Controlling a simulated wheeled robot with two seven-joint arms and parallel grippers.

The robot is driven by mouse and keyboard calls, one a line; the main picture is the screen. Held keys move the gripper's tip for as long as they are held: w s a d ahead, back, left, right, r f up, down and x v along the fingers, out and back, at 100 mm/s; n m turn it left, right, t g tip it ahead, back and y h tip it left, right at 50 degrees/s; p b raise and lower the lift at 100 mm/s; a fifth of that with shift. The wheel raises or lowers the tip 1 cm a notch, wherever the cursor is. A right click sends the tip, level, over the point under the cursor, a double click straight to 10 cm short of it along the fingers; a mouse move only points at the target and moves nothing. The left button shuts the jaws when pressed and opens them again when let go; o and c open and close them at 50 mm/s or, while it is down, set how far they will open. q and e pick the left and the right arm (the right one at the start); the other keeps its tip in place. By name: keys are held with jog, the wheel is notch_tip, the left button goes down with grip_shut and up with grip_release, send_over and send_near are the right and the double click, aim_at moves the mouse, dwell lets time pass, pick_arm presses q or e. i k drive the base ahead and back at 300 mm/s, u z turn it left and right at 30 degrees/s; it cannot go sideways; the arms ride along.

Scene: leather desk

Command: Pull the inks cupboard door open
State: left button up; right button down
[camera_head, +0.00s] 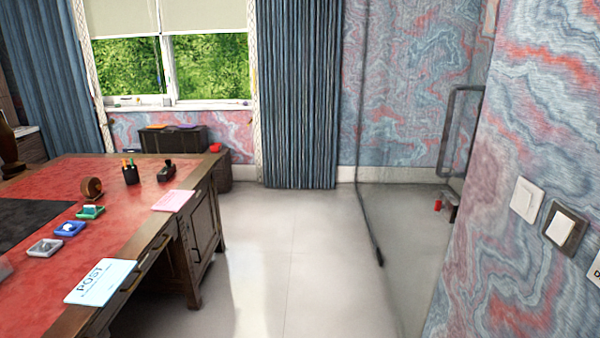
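A dark wooden cupboard door (204,228) is in the right pedestal of the desk, facing the open floor. It looks shut, and a small dark handle (196,254) shows near its left edge. I see no readable label on it, so I cannot tell for sure that it is the inks cupboard. Neither of my grippers shows in the head view.
The desk's red leather top (120,185) holds a POST card (101,281), a pink card (173,200), a pen cup (131,174) and several small pads. Pale floor (290,250) is clear beside the desk. A glass door (400,230) stands at right.

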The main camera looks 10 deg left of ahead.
aim_at(200, 212)
jog(key=u, duration=0.4)
jog(key=i, duration=2)
jog(key=u, duration=0.45)
jog(key=i, duration=1.85)
jog(key=u, duration=0.1)
